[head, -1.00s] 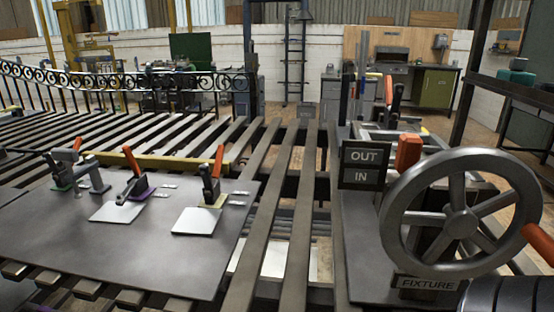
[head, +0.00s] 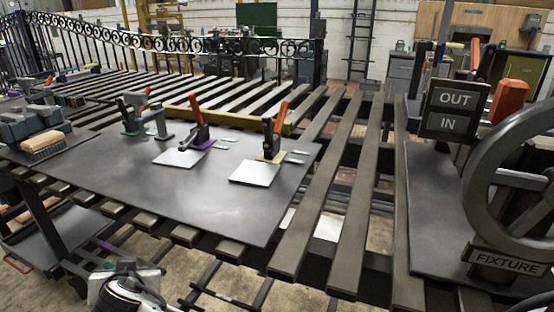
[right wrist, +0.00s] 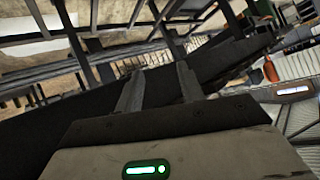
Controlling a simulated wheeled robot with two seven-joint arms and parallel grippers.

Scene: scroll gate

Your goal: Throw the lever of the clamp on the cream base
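Three toggle clamps with orange-red handles stand on a dark steel plate (head: 130,185) in the head view. The rightmost clamp (head: 268,138) has a pale cream-yellow base (head: 271,158), and its orange lever (head: 281,116) stands up, leaning slightly right. A bright sheet (head: 255,173) lies in front of it. The middle clamp (head: 199,135) has a purple base and the left one (head: 135,115) a green base. My left arm shows at the bottom left of the head view, low before the plate; its fingers are unclear. My right gripper (right wrist: 158,80) is open and empty in the right wrist view, away from the clamps.
A handwheel (head: 520,190) with a FIXTURE label and an OUT/IN sign (head: 455,112) stand at the right. A brush (head: 43,145) lies on a stand at the left. Slatted rails surround the plate. The plate's front part is clear.

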